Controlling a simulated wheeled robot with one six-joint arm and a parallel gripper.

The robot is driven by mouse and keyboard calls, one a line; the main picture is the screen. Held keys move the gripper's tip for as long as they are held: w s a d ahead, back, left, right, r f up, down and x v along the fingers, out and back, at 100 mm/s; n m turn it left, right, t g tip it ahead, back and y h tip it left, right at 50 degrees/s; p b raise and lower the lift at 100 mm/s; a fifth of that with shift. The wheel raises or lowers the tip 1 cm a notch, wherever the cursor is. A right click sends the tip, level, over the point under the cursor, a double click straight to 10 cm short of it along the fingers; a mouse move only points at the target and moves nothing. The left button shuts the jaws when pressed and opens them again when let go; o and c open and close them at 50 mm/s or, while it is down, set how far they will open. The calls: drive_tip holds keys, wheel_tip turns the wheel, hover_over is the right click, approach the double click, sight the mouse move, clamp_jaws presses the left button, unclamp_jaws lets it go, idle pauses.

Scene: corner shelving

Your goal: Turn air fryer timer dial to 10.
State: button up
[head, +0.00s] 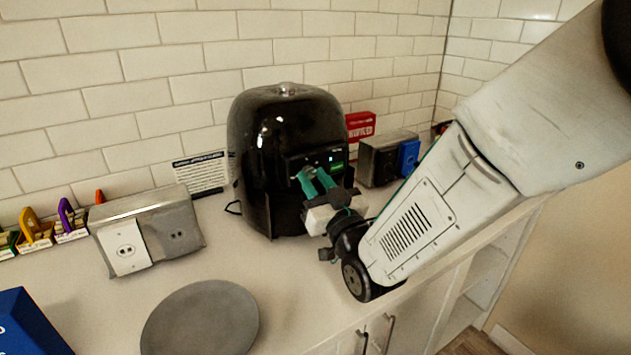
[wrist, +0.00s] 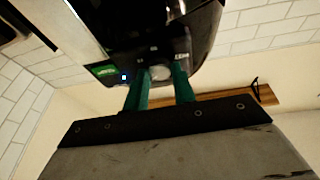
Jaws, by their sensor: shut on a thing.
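The black air fryer (head: 280,150) stands upright on the counter against the tiled wall. Its front panel has small buttons and a lit green display (head: 337,166). In the wrist view the air fryer (wrist: 150,30) appears upside down, with the green display (wrist: 103,70) to the left of a pale round dial (wrist: 160,73). My gripper (head: 305,175) reaches the panel with its green fingers. In the wrist view the fingers (wrist: 161,78) stand on both sides of the dial and are shut on it. The dial's setting is too small to read, and the fingers hide its sides.
A metal outlet box (head: 150,230) stands left of the fryer, and another with a blue part (head: 408,157) stands to its right. A grey round plate (head: 200,318) lies in front. A red sign (head: 360,125) and a white label (head: 200,173) are behind. Counter is clear between plate and fryer.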

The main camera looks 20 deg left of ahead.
drive_tip(key=shift+m, duration=0.3)
drive_tip(key=o, duration=1)
drive_tip(key=shift+d, duration=0.1)
drive_tip(key=v, duration=0.7)
drive_tip(key=shift+s, duration=0.3)
drive_tip(key=shift+d+f, duration=0.15)
drive_tip(key=shift+d, duration=0.05)
